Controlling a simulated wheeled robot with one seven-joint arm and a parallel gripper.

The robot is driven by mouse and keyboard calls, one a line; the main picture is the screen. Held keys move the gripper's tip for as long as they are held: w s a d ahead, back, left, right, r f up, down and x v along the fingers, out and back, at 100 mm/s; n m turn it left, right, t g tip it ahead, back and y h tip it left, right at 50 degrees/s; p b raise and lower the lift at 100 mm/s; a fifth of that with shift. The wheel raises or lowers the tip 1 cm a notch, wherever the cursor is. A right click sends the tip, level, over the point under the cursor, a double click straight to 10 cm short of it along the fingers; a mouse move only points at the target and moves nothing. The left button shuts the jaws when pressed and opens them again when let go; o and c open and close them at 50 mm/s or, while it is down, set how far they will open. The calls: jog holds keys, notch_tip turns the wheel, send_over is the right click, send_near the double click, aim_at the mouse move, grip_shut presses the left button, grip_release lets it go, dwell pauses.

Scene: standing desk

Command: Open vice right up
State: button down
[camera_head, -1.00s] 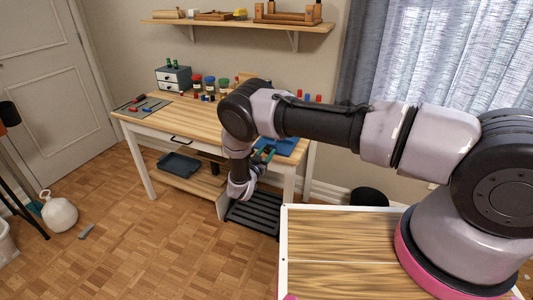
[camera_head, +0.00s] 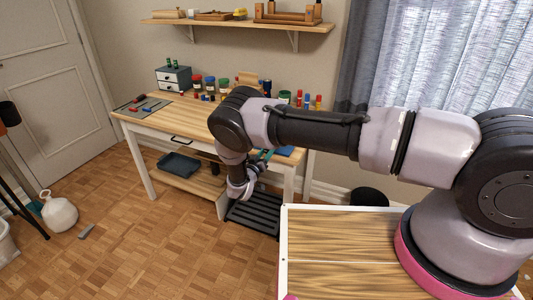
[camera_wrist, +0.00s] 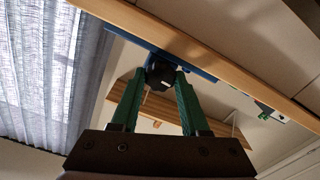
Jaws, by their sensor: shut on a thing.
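In the wrist view, my gripper (camera_wrist: 160,85) has its two green fingers closed on a dark round knob (camera_wrist: 160,76), which appears to be the end of the vice's screw or handle. A blue part (camera_wrist: 196,71) shows just behind the knob along the wooden desk edge; I cannot tell whether it belongs to the vice. In the head view, my gripper (camera_head: 263,156) is at the desk's front right corner, and a blue patch (camera_head: 286,151) shows beside it. My arm hides most of the vice there, and its jaw gap cannot be seen.
The desk (camera_head: 175,118) carries a small drawer unit (camera_head: 173,78), jars, and a grey mat with tools (camera_head: 142,105). A black slatted rack (camera_head: 252,216) stands below my gripper. A wooden-topped surface (camera_head: 340,245) is in front. Open floor lies left.

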jog(key=shift+n, duration=1.2)
jog(key=shift+c, duration=2)
grip_release()
